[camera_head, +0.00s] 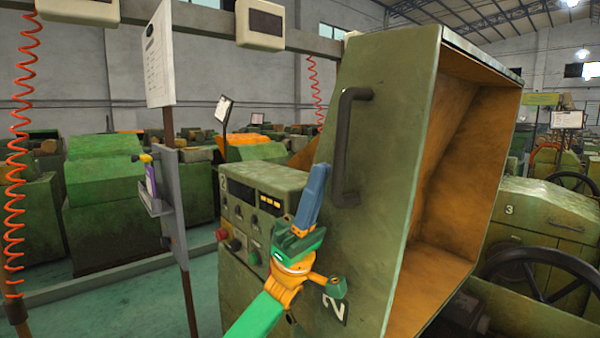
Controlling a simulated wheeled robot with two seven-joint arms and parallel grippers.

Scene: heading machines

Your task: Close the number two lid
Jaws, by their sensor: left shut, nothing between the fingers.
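The number two lid (395,130) is a large green cover that stands raised and open, its orange-brown inside (455,150) facing right. A dark bar handle (343,140) is on its green face. My right gripper is not in view.
A control panel (258,205) with knobs and a red button is left of the lid. A grey post (172,200) with a white sheet stands further left. Machine number three (535,215) and a dark handwheel (540,280) are at the right. Green floor shows at the lower left.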

